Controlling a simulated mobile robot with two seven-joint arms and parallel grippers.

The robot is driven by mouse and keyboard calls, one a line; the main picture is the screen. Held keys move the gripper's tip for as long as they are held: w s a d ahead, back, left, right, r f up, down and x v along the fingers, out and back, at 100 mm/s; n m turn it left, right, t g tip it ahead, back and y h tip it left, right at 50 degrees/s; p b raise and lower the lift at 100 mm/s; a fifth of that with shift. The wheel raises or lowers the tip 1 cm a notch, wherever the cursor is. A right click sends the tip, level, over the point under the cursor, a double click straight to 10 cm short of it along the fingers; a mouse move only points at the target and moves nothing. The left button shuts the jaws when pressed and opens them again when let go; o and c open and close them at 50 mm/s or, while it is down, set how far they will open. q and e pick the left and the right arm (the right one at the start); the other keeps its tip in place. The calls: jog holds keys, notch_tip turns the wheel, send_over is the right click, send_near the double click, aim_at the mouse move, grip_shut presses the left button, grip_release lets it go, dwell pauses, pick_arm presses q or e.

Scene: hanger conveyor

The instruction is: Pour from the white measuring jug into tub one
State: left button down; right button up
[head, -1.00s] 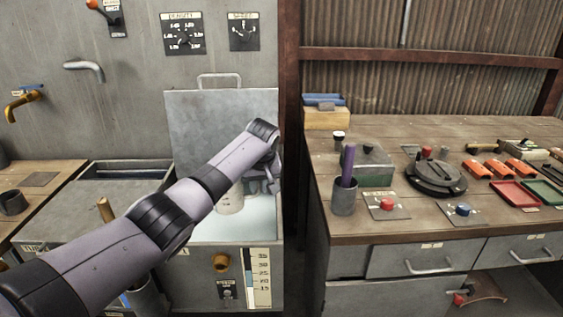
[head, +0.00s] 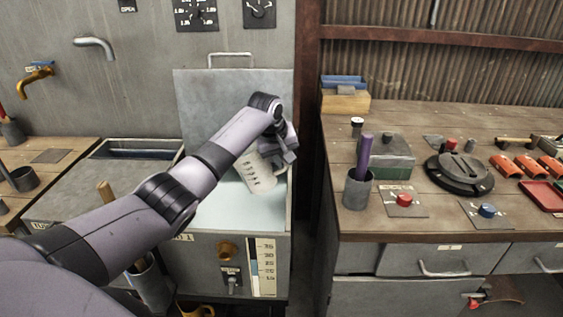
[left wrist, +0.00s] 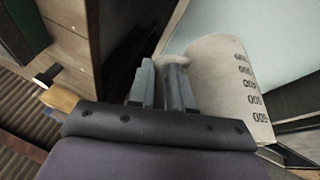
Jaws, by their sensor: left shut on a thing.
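The white measuring jug (head: 256,172) with dark graduation marks is tilted above the open tub one (head: 228,216), which has a pale surface inside. My left gripper (head: 284,158) is shut on the jug's handle. In the left wrist view the gripper's fingers (left wrist: 162,84) close around the handle and the jug (left wrist: 230,85) shows beside them. The jug's mouth and any stream from it cannot be made out. My right gripper is not in view.
Tub one's raised lid (head: 232,115) stands behind the jug. A closed-looking neighbouring tub (head: 90,190) lies to the left. At right, a wooden bench (head: 420,220) carries a cup with a purple stick (head: 358,190), red and blue buttons and a dark round fixture (head: 460,172).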

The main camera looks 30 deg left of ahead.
pick_arm(q)
jog(key=shift+r+h, duration=0.3)
jog(key=shift+r, duration=0.05)
jog(key=shift+r+t+h, duration=0.3)
jog(key=shift+r+t, duration=0.1)
jog(key=shift+r, duration=0.05)
dwell(0.4)
jog(key=shift+r, duration=0.1)
jog(key=shift+r+h, duration=0.3)
jog(key=shift+h, duration=0.2)
jog(key=shift+r+n+t, duration=0.1)
jog(key=shift+n+t, duration=0.2)
jog(key=shift+s+a+r+h, duration=0.1)
jog(key=shift+a+r+h, duration=0.05)
jog(key=shift+r+h, duration=0.2)
jog(key=shift+t+h, duration=0.25)
jog(key=shift+t, duration=0.05)
